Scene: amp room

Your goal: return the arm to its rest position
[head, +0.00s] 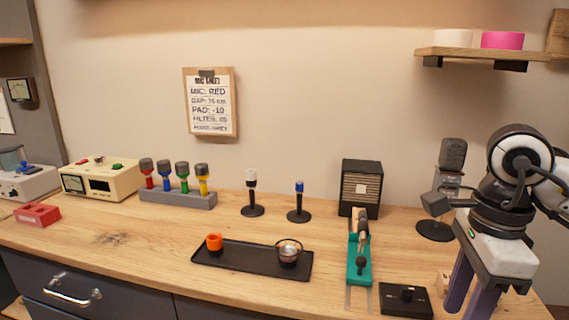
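My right arm comes in from the right edge, and its gripper (467,310) hangs over the right end of the wooden workbench (130,262). Its two purple fingers point down and stand apart, with a gap between them. I see nothing held in the gap; the fingertips are close to the bottom edge of the picture. My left arm and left gripper are not in view.
A large microphone (452,155) stands behind the arm. A black tray (225,262) holds an orange cup and a bowl.

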